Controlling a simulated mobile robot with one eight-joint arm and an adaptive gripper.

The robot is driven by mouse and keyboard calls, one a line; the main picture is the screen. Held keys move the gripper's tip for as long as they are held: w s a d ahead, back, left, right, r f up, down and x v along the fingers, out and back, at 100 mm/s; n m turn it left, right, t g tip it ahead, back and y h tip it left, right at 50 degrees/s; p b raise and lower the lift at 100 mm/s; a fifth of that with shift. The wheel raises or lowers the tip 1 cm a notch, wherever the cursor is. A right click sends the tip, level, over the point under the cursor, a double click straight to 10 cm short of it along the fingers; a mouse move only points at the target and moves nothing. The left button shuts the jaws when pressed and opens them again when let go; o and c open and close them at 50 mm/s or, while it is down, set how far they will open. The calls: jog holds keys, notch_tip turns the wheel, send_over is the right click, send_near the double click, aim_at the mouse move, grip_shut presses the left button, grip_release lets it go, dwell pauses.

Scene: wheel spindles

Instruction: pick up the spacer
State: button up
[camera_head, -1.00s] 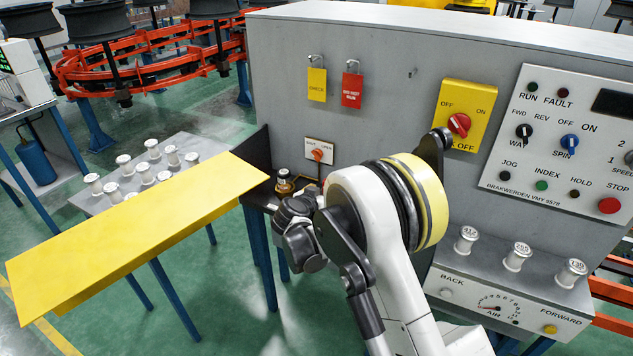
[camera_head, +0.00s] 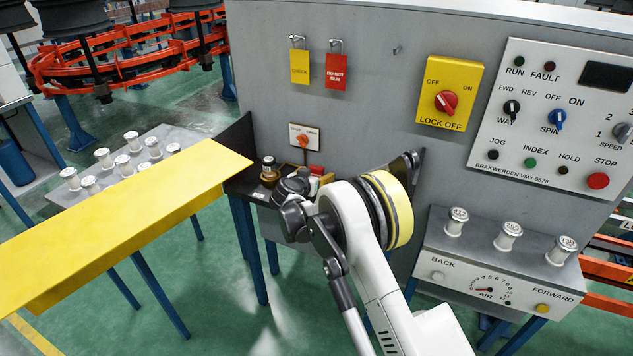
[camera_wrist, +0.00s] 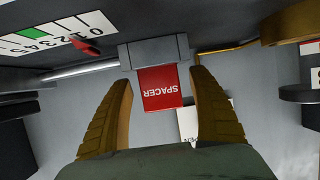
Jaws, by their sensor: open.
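The spacer (camera_wrist: 160,90) is a red block with SPACER printed on it, upside down in the wrist view. It sits between the two yellow-brown fingers of my gripper (camera_wrist: 161,78), which is open. The spacer's upper end in that view meets a grey block (camera_wrist: 154,52). In the head view, a small red piece, apparently the spacer (camera_head: 315,185), shows just behind my wrist, mostly hidden. My fingers cannot be made out there.
A yellow sloping plate (camera_head: 130,220) lies at left, near several white spools. A white scale with a red pointer (camera_wrist: 86,45) is close by.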

jog(key=shift+r, duration=0.1)
jog(key=c, duration=1.3)
